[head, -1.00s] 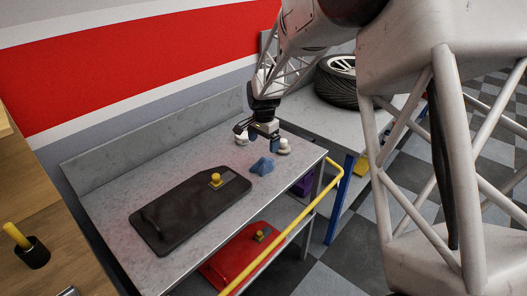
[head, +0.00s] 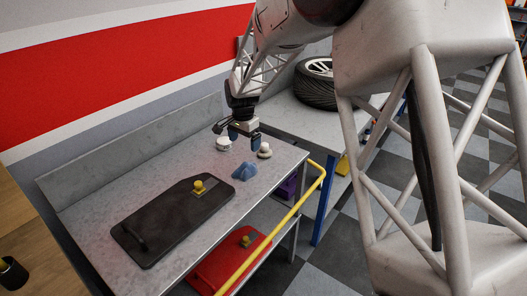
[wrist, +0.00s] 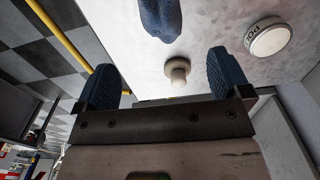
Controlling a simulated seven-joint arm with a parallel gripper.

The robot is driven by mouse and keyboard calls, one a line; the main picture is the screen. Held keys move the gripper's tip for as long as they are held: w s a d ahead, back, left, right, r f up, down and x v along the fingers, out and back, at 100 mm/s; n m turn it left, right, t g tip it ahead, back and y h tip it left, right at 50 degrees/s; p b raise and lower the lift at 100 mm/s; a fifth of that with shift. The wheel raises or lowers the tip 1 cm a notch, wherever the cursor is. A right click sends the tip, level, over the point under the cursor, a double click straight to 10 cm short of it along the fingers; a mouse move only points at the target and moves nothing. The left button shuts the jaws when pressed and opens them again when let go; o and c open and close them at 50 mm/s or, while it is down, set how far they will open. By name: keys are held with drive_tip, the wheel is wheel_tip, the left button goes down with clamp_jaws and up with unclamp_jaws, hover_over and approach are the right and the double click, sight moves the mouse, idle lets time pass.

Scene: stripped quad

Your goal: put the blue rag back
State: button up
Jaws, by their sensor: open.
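The blue rag (head: 246,171) lies bunched up on the grey metal bench top, near its right end. Part of it shows at the top edge of the wrist view (wrist: 160,18). My gripper (head: 244,138) is open and empty, above the bench and beyond the rag, apart from it. In the wrist view, the two dark blue fingers (wrist: 164,76) are spread wide with nothing between them. Where the rag belongs cannot be told from these frames.
A white-topped round tin (head: 223,143) and a pale knob-like piece (head: 264,151) stand near the rag. A black panel (head: 170,220) with a yellow knob (head: 199,187) lies nearer. A yellow rail (head: 285,220) runs along the bench front. A tyre (head: 316,84) lies behind.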

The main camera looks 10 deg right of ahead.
drive_tip(key=s+d+r+n, duration=0.1)
drive_tip(key=s+d+r, duration=0.25)
drive_tip(key=s, duration=0.35)
drive_tip(key=s+d+r+n+t, duration=0.1)
drive_tip(key=s+d+r+n, duration=0.1)
drive_tip(key=s+r, duration=0.4)
drive_tip(key=s+d+r+n, duration=0.1)
drive_tip(key=s+d+r, duration=0.25)
drive_tip(key=s, duration=0.45)
drive_tip(key=s+d+n, duration=0.2)
drive_tip(key=s, duration=1)
drive_tip(key=s+d+n+t, duration=0.1)
drive_tip(key=s+d+n, duration=0.2)
drive_tip(key=s, duration=0.9)
drive_tip(key=shift+s+r+t, duration=0.2)
drive_tip(key=shift+r+t, duration=0.1)
drive_tip(key=shift+r, duration=0.05)
